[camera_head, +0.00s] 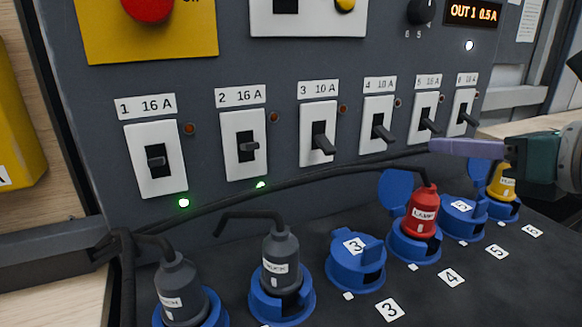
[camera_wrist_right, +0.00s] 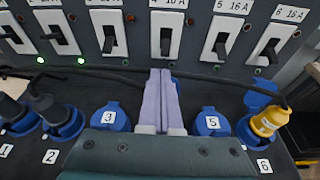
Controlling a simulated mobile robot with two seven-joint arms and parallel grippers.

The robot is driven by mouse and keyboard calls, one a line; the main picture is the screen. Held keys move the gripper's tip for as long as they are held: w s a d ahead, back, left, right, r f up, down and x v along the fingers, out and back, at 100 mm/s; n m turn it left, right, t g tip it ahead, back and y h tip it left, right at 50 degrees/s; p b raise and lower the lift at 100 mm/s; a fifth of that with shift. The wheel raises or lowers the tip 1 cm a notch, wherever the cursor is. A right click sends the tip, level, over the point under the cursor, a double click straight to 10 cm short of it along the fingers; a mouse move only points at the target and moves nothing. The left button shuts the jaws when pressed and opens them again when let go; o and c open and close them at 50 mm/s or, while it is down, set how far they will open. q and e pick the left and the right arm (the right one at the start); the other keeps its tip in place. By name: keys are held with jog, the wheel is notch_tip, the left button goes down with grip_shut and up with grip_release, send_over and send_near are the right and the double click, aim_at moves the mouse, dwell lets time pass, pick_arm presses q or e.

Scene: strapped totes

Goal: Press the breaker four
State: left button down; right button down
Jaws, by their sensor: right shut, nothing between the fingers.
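Breaker four (camera_head: 378,112) is a white plate labelled "4 10 A" with a dark lever, in the row on the grey panel. In the right wrist view, breaker four (camera_wrist_right: 167,22) is top centre, its lever pointing down. My right gripper (camera_head: 432,146) comes in from the right in the head view, its lilac fingers shut and empty. In the wrist view the fingertips (camera_wrist_right: 161,74) lie just below breaker four's plate in the picture. I see no clear contact with the lever. My left gripper is not in view.
Breaker three (camera_head: 310,118) and breaker five (camera_head: 423,105) flank breaker four. Green lamps (camera_head: 184,203) glow under breakers one and two. A black cable (camera_head: 330,174) crosses below the breakers. Blue sockets stand below, one with a red plug (camera_head: 422,208) marked "LAMP". A red button (camera_head: 148,6) is above.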

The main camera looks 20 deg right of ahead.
aim_at(385, 135)
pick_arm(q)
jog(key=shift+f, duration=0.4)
pick_arm(e)
jog(key=shift+w+d+f+g, duration=0.1)
jog(key=shift+d+f+g, duration=0.2)
jog(key=shift+f, duration=0.35)
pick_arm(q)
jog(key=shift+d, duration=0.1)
pick_arm(e)
jog(key=shift+w, duration=0.1)
jog(key=shift+w+f, duration=0.15)
jog(key=shift+w, duration=0.15)
pick_arm(q)
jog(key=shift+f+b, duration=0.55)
jog(key=shift+b, duration=0.05)
pick_arm(e)
jog(key=x, duration=0.9)
jog(key=shift+w, duration=0.1)
jog(key=shift+d, duration=0.1)
